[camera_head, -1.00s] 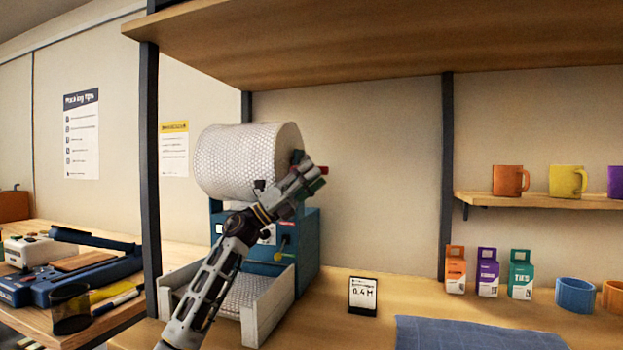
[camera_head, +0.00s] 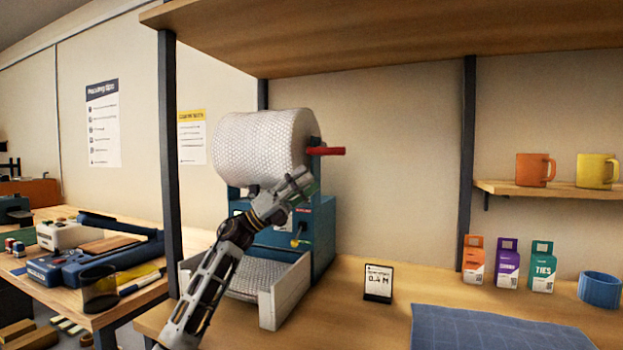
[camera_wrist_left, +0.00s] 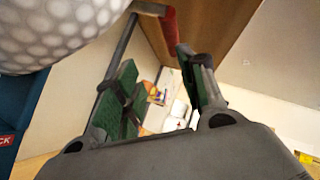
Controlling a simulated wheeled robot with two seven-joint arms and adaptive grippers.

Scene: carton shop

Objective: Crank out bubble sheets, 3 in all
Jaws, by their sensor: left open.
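A big roll of white bubble wrap (camera_head: 260,148) sits on top of a blue dispenser machine (camera_head: 322,235). A red crank handle (camera_head: 330,151) sticks out at the roll's right side; it also shows in the left wrist view (camera_wrist_left: 168,28). A bubble sheet (camera_head: 262,276) lies in the white-walled tray (camera_head: 285,291) at the machine's front. My left gripper (camera_head: 300,184) is in front of the machine, just below the roll and handle. Its green-padded fingers (camera_wrist_left: 158,95) are apart with nothing between them, and the handle is beyond their tips. My right gripper is not in view.
A small sign (camera_head: 378,283) reading about 0.4 M stands right of the machine. A blue mat (camera_head: 480,330) lies at the front. A dark post (camera_head: 170,160) and overhead shelf (camera_head: 350,40) bound the space.

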